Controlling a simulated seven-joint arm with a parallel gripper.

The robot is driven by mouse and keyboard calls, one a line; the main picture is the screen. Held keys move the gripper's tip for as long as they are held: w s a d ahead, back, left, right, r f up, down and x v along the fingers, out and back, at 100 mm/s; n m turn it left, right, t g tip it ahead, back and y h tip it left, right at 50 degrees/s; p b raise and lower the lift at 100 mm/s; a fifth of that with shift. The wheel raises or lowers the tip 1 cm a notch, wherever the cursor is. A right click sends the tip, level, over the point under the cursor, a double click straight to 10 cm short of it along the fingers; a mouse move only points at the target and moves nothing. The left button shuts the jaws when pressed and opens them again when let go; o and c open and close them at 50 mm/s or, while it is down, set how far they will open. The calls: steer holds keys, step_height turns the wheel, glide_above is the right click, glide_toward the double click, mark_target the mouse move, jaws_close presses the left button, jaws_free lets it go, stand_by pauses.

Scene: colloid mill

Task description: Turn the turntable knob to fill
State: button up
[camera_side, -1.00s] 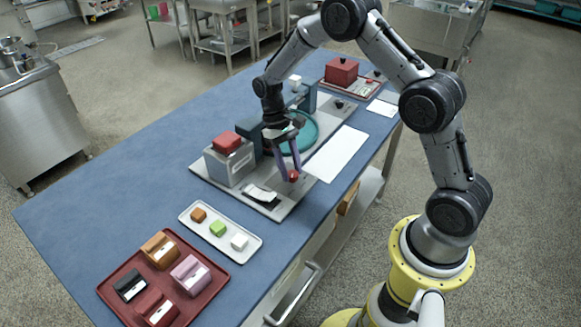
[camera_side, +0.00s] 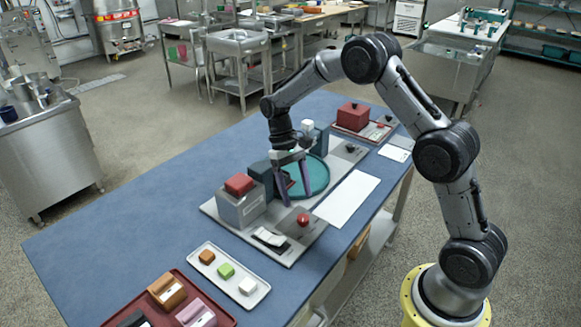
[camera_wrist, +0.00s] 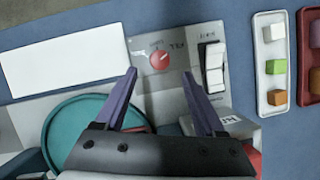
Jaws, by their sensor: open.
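The red turntable knob (camera_side: 303,220) sits on a grey panel at the near end of the long machine base. In the wrist view the knob (camera_wrist: 160,60) carries a pale pointer mark, with small printed labels around it; which label it points at is too small to tell. The teal turntable disc (camera_side: 312,178) lies behind it, also in the wrist view (camera_wrist: 72,128). My gripper (camera_side: 298,199) is open and empty, its two purple fingers pointing down. In the wrist view the fingertips (camera_wrist: 160,73) lie either side of the knob's line; the knob shows clear between them, apparently not touched.
A rocker switch (camera_wrist: 214,67) is beside the knob. A grey box with a red top (camera_side: 240,203) stands left of my gripper. A white sheet (camera_side: 347,198) lies to the right. A white tray with small blocks (camera_side: 262,291) and a red tray (camera_side: 105,318) are nearer.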

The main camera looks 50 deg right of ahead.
steer(key=v, duration=0.8)
